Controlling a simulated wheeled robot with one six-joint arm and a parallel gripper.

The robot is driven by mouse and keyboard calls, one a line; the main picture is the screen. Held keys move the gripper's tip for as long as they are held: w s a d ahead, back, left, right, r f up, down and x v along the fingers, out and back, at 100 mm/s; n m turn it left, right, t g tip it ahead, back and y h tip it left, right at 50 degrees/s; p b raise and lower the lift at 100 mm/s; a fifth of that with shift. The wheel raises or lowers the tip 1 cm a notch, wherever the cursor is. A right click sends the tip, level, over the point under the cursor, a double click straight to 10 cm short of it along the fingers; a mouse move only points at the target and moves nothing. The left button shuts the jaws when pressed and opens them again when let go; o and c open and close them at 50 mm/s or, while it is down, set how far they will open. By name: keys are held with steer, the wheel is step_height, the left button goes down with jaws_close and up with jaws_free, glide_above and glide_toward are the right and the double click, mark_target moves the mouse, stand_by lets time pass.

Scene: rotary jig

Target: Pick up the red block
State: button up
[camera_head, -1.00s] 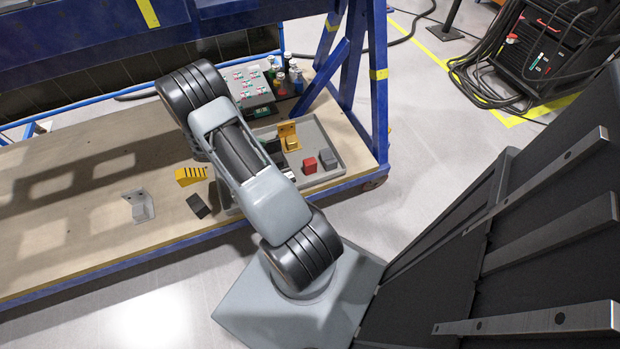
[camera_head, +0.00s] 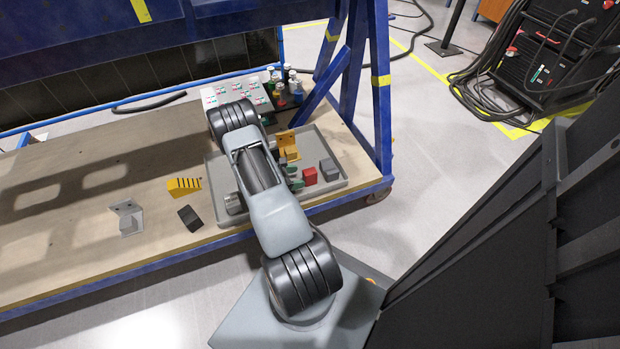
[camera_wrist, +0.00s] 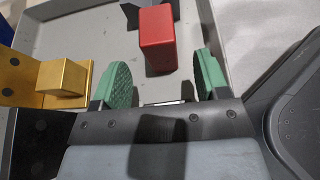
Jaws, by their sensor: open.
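The red block (camera_head: 309,175) stands in a shallow grey tray (camera_head: 338,185) on the bench. In the wrist view the red block (camera_wrist: 157,38) lies just beyond my gripper (camera_wrist: 160,80), roughly centred between its two green-padded fingers. The gripper is open and empty, and the fingers look apart from the block. In the head view my gripper (camera_head: 296,176) is partly hidden by my arm, with a green finger showing just left of the block.
A yellow bracket (camera_wrist: 64,78) is left of the fingers.

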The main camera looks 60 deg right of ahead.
mark_target(304, 175)
steer(key=shift+r+b+x, duration=0.1)
steer(key=shift+b+x, duration=0.5)
steer(key=shift+x, duration=0.7)
steer(key=shift+r+b+x, duration=0.15)
steer(key=shift+b+x, duration=0.45)
steer(key=shift+x, duration=0.75)
steer(key=c, duration=1.2)
